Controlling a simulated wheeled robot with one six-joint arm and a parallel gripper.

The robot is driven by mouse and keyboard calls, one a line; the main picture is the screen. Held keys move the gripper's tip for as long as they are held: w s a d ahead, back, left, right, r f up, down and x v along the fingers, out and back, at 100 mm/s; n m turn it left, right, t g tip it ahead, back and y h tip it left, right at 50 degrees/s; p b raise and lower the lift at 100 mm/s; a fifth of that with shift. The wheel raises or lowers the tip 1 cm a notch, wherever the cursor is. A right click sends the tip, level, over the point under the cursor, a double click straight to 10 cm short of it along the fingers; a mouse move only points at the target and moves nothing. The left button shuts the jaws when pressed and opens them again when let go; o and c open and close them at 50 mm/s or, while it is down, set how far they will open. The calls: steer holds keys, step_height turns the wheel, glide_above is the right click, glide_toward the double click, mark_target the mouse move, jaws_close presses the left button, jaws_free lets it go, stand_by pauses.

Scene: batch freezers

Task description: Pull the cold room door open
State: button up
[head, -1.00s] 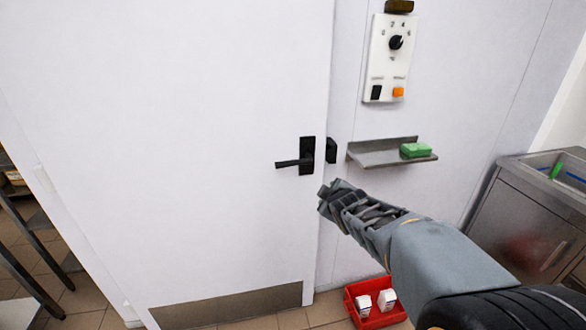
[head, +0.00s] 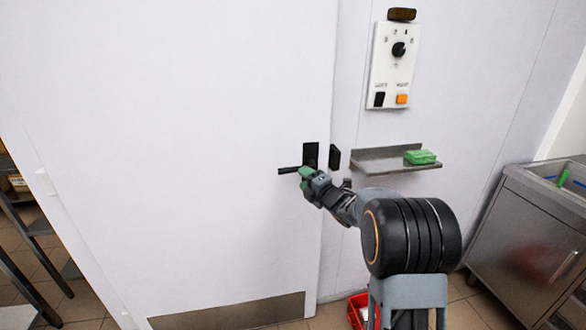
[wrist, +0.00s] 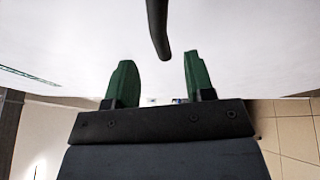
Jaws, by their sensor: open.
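The cold room door (head: 180,150) is a large white panel, and it looks shut. Its black lever handle (head: 290,170) points left from a dark plate (head: 310,155) near the door's right edge. My gripper (head: 304,173) is at the lever, with its green fingertips overlapping it in the head view. In the wrist view my gripper (wrist: 158,80) is open, its two green fingers apart.
A black catch (head: 334,158) sits on the wall right of the handle. A metal shelf (head: 375,163) with a green block (head: 420,157) juts out beside it. A control panel (head: 394,65) is above. A red crate (head: 357,308) is on the floor, and a steel sink unit (head: 520,230) stands right.

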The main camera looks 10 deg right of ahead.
mark_target(293, 169)
steer(key=shift+p+x, duration=0.65)
steer(key=shift+x, duration=2.85)
steer(key=shift+c, duration=0.2)
jaws_close()
